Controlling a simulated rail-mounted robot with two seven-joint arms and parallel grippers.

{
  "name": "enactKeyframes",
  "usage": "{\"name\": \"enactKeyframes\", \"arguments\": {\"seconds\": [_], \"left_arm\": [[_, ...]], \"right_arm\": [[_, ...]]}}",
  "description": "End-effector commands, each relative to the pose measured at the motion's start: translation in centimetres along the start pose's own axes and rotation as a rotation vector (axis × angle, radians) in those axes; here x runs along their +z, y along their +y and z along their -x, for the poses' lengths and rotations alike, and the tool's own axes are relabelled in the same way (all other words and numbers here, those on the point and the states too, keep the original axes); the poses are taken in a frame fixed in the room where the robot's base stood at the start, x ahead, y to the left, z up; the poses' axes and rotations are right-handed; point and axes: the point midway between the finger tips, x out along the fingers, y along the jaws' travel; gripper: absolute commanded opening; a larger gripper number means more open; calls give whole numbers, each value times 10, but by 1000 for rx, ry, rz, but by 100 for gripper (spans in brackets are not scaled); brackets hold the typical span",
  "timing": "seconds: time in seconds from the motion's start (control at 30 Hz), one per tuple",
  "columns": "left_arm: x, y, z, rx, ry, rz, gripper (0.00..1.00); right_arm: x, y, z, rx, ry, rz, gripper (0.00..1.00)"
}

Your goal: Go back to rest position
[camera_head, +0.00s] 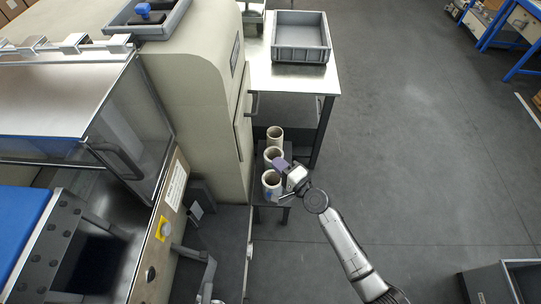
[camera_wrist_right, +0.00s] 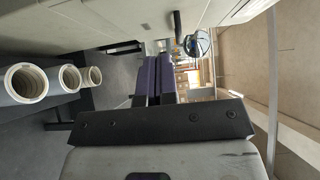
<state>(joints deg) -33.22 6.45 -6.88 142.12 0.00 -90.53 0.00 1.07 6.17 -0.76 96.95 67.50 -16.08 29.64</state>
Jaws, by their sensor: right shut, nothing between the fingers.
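My right gripper (camera_head: 279,163) is in the middle of the head view, with its arm coming up from the lower right. It hangs over or beside the cream-coloured rolls near the machine. In the right wrist view, its two purple fingers (camera_wrist_right: 154,75) are together with nothing between them. Three hollow rolls stand in a row: the far roll (camera_head: 275,135), the middle roll (camera_head: 272,153) and the near roll (camera_head: 271,180). The gripper partly covers the middle and near rolls in the head view. My left gripper is not in view.
The large beige wrapping machine (camera_head: 202,95) fills the left side. A metal table (camera_head: 262,75) beside it bears a grey crate (camera_head: 302,55). Another grey crate (camera_head: 490,284) is at the lower right. The floor (camera_head: 420,150) on the right is mostly clear.

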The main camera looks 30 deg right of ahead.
Motion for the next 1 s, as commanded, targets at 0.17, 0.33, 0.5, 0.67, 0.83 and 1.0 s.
{"name": "enactKeyframes", "arguments": {"seconds": [0.17,0.33,0.5,0.67,0.83,1.0], "left_arm": [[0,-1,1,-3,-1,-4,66],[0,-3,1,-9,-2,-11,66],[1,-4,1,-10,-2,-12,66],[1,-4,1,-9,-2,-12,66],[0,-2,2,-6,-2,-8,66],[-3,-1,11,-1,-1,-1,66]], "right_arm": [[0,0,9,0,0,1,0],[1,1,10,4,-7,38,0],[29,22,14,119,-196,235,0],[58,28,33,274,-455,638,0],[63,12,68,473,-636,1066,0],[55,-5,133,739,-702,1323,0]]}}
